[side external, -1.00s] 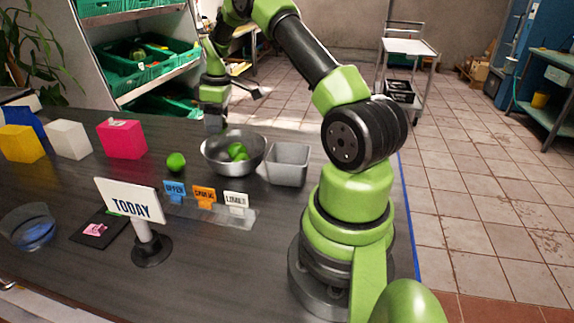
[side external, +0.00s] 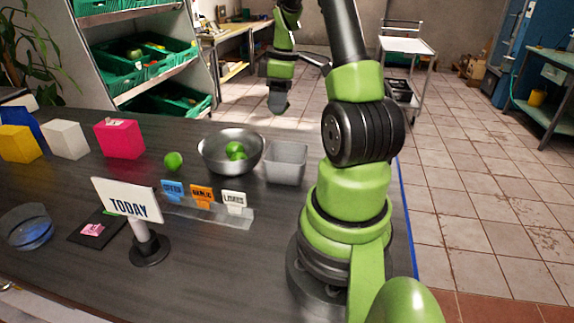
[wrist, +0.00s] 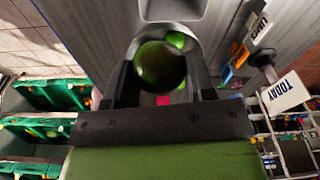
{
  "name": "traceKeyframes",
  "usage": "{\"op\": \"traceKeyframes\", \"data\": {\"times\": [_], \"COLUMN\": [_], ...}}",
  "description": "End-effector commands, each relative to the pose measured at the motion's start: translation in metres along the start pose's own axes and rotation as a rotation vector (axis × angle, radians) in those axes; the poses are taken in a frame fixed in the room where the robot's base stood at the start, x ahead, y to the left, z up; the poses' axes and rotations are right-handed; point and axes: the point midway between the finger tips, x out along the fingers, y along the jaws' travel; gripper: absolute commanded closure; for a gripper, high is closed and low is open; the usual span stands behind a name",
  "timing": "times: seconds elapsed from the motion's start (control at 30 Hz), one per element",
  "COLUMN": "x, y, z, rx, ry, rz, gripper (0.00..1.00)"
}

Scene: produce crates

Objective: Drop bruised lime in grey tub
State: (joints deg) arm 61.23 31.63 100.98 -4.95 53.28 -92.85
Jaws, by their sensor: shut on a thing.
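My gripper (side external: 278,108) is raised above and behind the grey tub (side external: 285,176). In the wrist view my gripper (wrist: 162,82) is shut on a dark green lime (wrist: 160,66), which sits between the two fingers. The lime's surface is shaded, so bruising is hard to make out. The held lime is not clear in the side view. The grey tub also shows at the top of the wrist view (wrist: 172,10), beyond the fingertips. No contents are visible in the tub.
A metal bowl (side external: 224,167) with green limes (side external: 236,151) stands left of the tub. A single lime (side external: 173,161) lies on the table. Small label signs (side external: 203,194) and a TODAY sign (side external: 129,201) stand in front. Coloured boxes (side external: 119,139) are at the left.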

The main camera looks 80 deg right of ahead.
Motion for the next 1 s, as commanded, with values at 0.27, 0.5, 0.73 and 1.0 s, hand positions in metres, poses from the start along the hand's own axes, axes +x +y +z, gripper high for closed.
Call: {"op": "traceKeyframes", "data": {"times": [0.27,0.5,0.73,1.0], "x": [0.001,0.030,0.048,0.051], "y": [-0.010,-0.010,-0.010,-0.009], "z": [0.024,0.027,0.029,0.029], "rx": [0.000,-0.001,0.000,0.000], "ry": [0.001,0.001,0.002,0.001], "rz": [-0.003,-0.004,-0.002,0.000], "gripper": [0.74,0.74,0.74,0.74]}}
